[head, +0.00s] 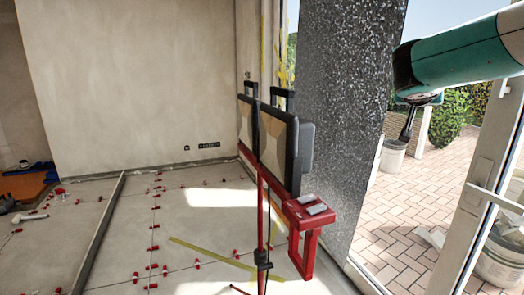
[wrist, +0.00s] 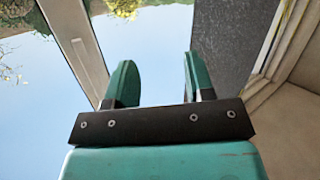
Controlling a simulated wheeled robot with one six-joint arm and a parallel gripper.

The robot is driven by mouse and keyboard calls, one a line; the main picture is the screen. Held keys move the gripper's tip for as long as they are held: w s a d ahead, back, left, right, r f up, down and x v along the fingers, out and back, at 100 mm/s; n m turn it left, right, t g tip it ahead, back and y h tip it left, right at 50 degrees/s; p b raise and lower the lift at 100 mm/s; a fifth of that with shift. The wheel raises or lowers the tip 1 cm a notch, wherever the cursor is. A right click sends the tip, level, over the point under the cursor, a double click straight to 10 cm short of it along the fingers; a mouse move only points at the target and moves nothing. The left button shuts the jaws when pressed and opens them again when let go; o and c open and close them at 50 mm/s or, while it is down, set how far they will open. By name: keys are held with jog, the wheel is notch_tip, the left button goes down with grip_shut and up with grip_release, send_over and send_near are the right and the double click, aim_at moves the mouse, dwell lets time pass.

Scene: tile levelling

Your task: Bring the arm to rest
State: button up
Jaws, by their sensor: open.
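My gripper (wrist: 161,80) shows in the wrist view with its two teal fingers apart and nothing between them. Sky, a pale frame and a dark speckled surface lie behind the fingers. In the head view my teal arm (head: 460,55) reaches in from the upper right, raised in front of the doorway. My fingers cannot be made out clearly there.
A dark speckled wall end (head: 345,110) stands left of my arm. A red stand (head: 308,250) with dark-framed panels (head: 277,140) is before it. A glazed door (head: 485,190) is at right. Red levelling pieces dot the tiled floor (head: 100,230). A bucket (head: 392,157) stands outside.

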jog(key=s+a+f+n+g+y, duration=0.35)
jog(key=s+a+f+y, duration=0.2)
jog(key=s+a, duration=0.35)
jog(key=s+a+f+n+g+y, duration=0.2)
jog(key=s+a+f+n+y, duration=0.25)
jog(key=s+a+f, duration=0.35)
jog(key=s+a+f+n+g+y, duration=0.1)
jog(key=s+a+f+n+g, duration=0.1)
jog(key=s, duration=0.9)
jog(key=s+a+f+n+g+y, duration=0.2)
jog(key=s+a, duration=0.4)
jog(key=s, duration=0.6)
jog(key=shift+s+n+g, duration=0.2)
jog(key=shift+n+g, duration=0.4)
jog(key=shift+g, duration=0.65)
